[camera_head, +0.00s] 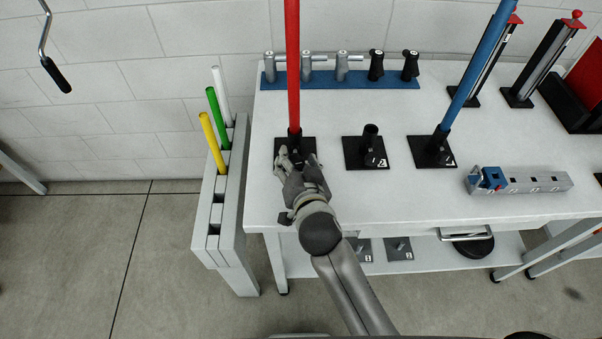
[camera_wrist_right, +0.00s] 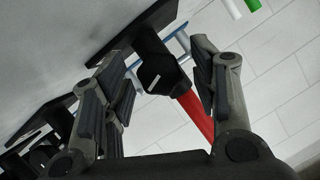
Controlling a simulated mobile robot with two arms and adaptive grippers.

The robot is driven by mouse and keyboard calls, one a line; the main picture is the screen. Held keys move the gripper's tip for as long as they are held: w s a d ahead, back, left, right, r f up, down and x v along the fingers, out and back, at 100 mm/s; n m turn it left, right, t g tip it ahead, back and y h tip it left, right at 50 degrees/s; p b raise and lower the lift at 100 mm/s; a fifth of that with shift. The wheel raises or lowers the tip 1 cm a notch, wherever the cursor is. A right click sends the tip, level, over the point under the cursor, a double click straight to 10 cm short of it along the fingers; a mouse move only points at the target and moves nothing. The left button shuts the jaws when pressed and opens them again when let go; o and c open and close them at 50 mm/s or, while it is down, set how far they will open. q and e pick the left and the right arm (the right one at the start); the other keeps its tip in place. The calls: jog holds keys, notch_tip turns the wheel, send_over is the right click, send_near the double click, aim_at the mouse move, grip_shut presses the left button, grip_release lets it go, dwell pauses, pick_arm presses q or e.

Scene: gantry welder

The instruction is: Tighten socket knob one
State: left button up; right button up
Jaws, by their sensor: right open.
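Socket one is a black holder on a square black base (camera_head: 309,143) at the left of the white table, with a red rod (camera_head: 293,65) standing upright in it. My right gripper (camera_head: 297,158) is at the front of this holder and hides most of its knob side. In the right wrist view, a black knob (camera_wrist_right: 160,75) with a white mark lies between the two open fingers (camera_wrist_right: 163,92). Gaps show on both sides of it, and I see no clear contact. The red rod (camera_wrist_right: 195,118) runs behind the right finger. My left gripper is not in view.
An empty socket (camera_head: 370,150) marked 2 and a socket holding a blue rod (camera_head: 465,90) stand to the right. A blue rack (camera_head: 340,82) of several handles is at the back. A rod stand (camera_head: 222,190) stands left of the table (camera_head: 400,205).

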jog(key=v, duration=1.1)
jog(key=shift+s+d, duration=0.1)
jog(key=shift+s, duration=0.1)
